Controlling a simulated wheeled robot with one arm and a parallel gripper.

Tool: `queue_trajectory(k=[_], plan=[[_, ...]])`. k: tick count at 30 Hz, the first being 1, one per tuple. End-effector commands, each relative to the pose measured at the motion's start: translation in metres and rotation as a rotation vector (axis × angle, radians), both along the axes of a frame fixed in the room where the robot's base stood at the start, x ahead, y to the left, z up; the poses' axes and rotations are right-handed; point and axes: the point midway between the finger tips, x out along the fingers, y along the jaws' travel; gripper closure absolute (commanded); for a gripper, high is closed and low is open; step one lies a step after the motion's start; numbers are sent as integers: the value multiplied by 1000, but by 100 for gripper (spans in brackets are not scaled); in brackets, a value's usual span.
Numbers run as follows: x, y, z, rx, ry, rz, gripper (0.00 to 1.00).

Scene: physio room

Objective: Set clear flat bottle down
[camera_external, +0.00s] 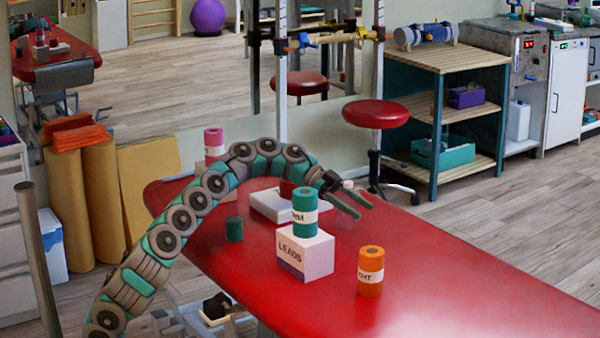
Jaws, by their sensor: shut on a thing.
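My gripper (349,200) is over the red treatment table (440,285), with its two dark green fingers pointing right and slightly down. It is shut on the clear flat bottle (348,184); only a small pale part, like a cap, shows by the fingers. The bottle's see-through body is hard to make out against the red top. I cannot tell whether it touches the table.
A teal roll (305,205) stands on a white LEADS box (305,254) just in front of my gripper. The table's right front is clear.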

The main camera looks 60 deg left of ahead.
Motion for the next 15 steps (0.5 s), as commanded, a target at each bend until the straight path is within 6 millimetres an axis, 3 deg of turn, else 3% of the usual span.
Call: queue_trajectory(k=[10,15], plan=[[-1,-2,-35,-2,2,-3,83],[-1,-2,-38,0,-1,-3,83]])
